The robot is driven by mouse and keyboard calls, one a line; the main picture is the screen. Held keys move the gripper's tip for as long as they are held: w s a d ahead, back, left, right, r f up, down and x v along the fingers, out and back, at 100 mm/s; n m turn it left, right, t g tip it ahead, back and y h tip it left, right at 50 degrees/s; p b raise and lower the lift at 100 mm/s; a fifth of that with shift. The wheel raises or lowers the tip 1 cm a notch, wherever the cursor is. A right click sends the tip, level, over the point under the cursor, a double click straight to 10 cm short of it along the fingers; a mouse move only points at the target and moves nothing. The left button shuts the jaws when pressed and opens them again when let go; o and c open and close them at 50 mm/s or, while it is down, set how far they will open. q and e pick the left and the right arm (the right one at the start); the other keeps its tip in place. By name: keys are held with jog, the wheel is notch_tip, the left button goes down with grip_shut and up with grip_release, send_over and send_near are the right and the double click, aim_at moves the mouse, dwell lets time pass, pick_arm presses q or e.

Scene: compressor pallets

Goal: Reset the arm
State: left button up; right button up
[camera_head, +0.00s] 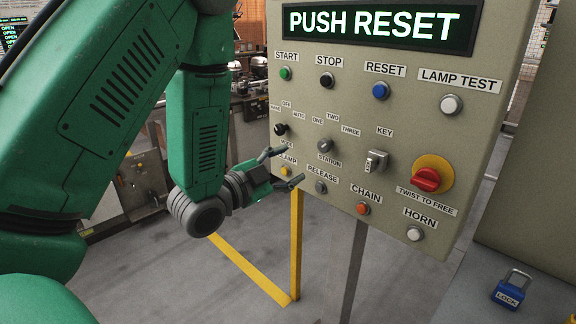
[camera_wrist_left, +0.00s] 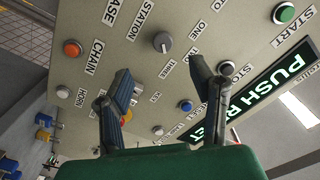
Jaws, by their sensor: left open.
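My left arm is green and comes in from the left. Its gripper (camera_head: 284,168) is open and empty, in front of the lower left of a beige control panel (camera_head: 470,110), near the LAMP and RELEASE buttons. A sign on the panel (camera_head: 370,24) reads PUSH RESET. The blue RESET button (camera_head: 380,91) is up and to the right of the gripper. My right gripper is not in view.
The panel also bears a green START button (camera_head: 285,73), a black STOP button (camera_head: 327,80), a key switch (camera_head: 376,162) and a red twist knob (camera_head: 426,180). A blue padlock (camera_head: 511,289) lies at the lower right. A yellow post (camera_head: 296,245) stands below the panel.

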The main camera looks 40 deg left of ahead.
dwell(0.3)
pick_arm(q)
jog(key=s+d+f+n+g, duration=0.2)
jog(key=s+f+g, duration=0.1)
jog(key=f, duration=0.4)
jog(key=s+d+f+n+g+y, duration=0.1)
jog(key=s+f+g, duration=0.15)
jog(key=f, duration=0.55)
jog(key=s+d+f+n+g, duration=0.2)
jog(key=f+g, duration=0.1)
jog(key=f, duration=0.4)
jog(key=s+d+f+n+g, duration=0.2)
jog(key=s+f+g, duration=0.2)
jog(key=s, duration=0.6)
jog(key=s+d+f+n+g, duration=0.2)
jog(key=s+f+g, duration=0.3)
jog(key=s+f, duration=0.4)
jog(key=shift+s+d+f+y, duration=0.25)
jog(key=shift+s+d+y, duration=0.05)
jog(key=shift+s+d, duration=0.35)
jog(key=shift+w, duration=0.15)
